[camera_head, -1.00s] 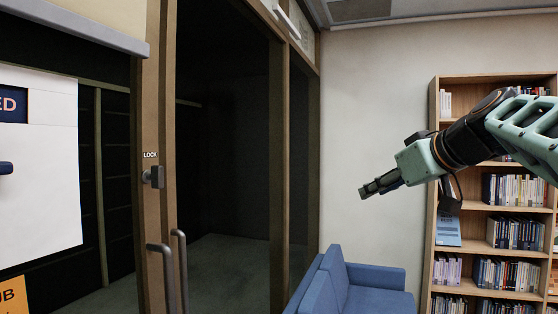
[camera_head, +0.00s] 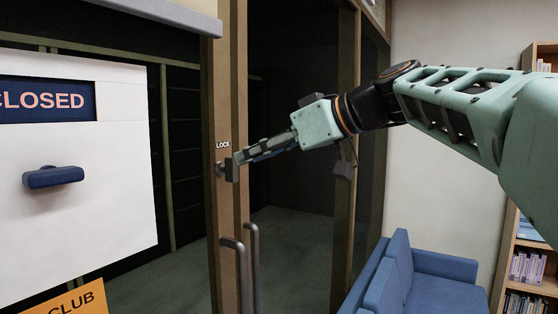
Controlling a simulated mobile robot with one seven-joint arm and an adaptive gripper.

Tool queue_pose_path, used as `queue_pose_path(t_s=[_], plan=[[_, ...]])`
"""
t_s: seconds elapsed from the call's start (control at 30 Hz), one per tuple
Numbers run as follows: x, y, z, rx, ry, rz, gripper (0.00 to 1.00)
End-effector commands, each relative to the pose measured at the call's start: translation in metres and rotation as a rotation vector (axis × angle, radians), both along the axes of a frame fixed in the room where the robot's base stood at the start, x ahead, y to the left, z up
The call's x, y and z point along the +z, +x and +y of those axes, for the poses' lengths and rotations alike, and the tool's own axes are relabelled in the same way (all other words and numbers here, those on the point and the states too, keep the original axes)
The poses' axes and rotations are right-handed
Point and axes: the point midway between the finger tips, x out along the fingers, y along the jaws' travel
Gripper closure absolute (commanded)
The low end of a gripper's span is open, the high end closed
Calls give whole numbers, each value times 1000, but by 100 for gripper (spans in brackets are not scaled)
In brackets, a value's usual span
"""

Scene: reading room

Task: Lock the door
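The door (camera_head: 243,95) has a brown frame around dark glass and a tall vertical pull handle (camera_head: 232,275). Above the handle is a small dark lock knob (camera_head: 228,170) under a label that reads LOCK (camera_head: 223,144). My gripper (camera_head: 240,158) reaches in from the right, its fingertips at the lock knob and partly in front of it. I cannot tell whether they touch it. The fingers are seen from the side, so their opening is not clear.
A white board (camera_head: 110,200) with a CLOSED sign (camera_head: 45,101) and a blue slider knob (camera_head: 53,177) is at the left. An orange sign (camera_head: 75,303) is below it. A blue sofa (camera_head: 440,265) and a bookshelf (camera_head: 530,250) stand at the right.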

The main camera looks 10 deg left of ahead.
Motion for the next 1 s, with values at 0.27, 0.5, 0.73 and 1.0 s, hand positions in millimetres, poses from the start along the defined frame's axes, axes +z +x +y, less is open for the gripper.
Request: queue_pose_path(t_s=[0.27, 0.5, 0.73, 1.0], plan=[[-18, 17, 42, 1, -1, 2, 71], [-24, 22, 54, -2, -1, 0, 71], [-25, 23, 54, -2, -1, 0, 71], [-25, 23, 54, -3, -1, -1, 100]])
